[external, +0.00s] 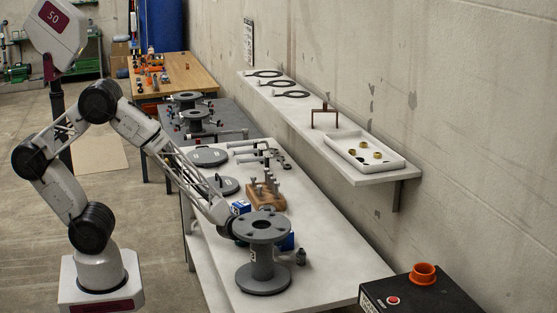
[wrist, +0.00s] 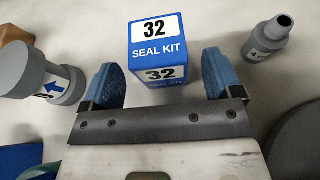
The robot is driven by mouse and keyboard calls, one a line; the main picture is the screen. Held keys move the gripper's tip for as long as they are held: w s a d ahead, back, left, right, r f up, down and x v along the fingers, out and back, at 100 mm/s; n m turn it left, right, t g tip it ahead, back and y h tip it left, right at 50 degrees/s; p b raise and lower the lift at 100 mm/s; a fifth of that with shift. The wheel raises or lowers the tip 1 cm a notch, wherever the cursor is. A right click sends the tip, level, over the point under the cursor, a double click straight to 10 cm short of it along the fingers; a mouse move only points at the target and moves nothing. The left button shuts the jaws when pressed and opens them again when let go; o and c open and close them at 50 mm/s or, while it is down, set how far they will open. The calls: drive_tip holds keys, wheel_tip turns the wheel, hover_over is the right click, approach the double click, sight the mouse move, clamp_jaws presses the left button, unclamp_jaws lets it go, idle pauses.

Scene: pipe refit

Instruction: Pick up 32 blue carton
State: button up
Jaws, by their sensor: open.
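In the external view a blue carton (external: 287,242), likely the same one, is partly hidden behind the grey flanged spool (external: 263,262). My gripper's fingertips are mostly hidden behind that spool there.
A small grey spool with a blue arrow (wrist: 45,84) lies left of the carton, and a grey reducer (wrist: 266,40) is at right. Another blue carton (external: 240,207) stands near the wooden block (external: 265,197). The tall flanged spool stands close to my wrist.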

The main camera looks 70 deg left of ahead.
drive_tip(key=shift+x, duration=1.9)
drive_tip(key=c, duration=1)
drive_tip(key=shift+r, duration=0.1)
drive_tip(key=shift+r, duration=4.95)
